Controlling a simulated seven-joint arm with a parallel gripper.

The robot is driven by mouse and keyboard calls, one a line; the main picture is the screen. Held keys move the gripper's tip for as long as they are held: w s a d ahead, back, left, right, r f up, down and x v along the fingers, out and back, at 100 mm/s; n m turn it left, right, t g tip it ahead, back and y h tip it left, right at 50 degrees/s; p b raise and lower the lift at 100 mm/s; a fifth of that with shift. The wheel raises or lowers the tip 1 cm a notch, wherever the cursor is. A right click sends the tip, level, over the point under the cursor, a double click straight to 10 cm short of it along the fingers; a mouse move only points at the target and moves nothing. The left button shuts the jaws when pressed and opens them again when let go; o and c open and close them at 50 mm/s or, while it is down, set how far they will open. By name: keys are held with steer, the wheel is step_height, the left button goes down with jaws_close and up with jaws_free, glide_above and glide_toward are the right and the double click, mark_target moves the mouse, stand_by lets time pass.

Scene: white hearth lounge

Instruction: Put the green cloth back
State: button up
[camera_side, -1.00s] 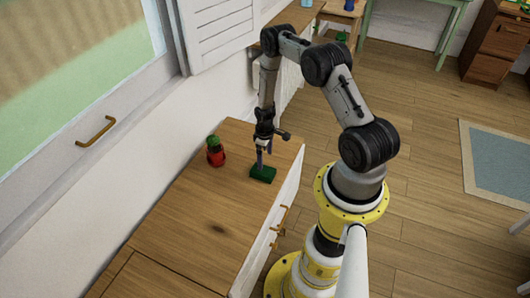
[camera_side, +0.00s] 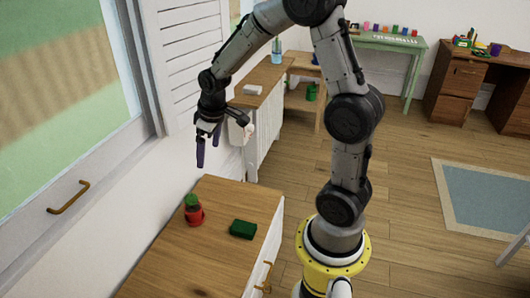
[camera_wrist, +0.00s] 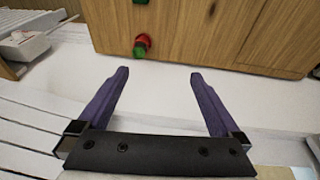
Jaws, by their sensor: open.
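The green cloth (camera_side: 243,229) is a small dark green folded block lying on the wooden top of the near cabinet (camera_side: 195,262), close to its right edge. My gripper (camera_side: 207,152) is open and empty, raised above and beyond the far end of this cabinet, apart from the cloth. In the wrist view, its two purple fingers (camera_wrist: 158,80) are spread with nothing between them. A green patch at the top edge (camera_wrist: 140,2) may be the cloth, but it is cut off.
A red jar with a green top (camera_side: 194,212) stands left of the cloth; it also shows in the wrist view (camera_wrist: 142,44). A farther cabinet (camera_side: 262,77) carries a white item (camera_side: 253,89) and a bluish bottle (camera_side: 277,52). A white wall and shutter run along the left.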

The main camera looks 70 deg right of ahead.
steer(key=s+a+r+t, duration=0.2)
steer(key=s+a+r, duration=0.55)
steer(key=r, duration=0.25)
steer(key=s+a+r, duration=0.1)
steer(key=s+a, duration=0.1)
steer(key=s, duration=0.4)
steer(key=s+a+r+t+y, duration=0.1)
steer(key=s+a, duration=0.1)
steer(key=s, duration=0.4)
steer(key=shift+s+a, duration=0.25)
steer(key=shift+s, duration=0.15)
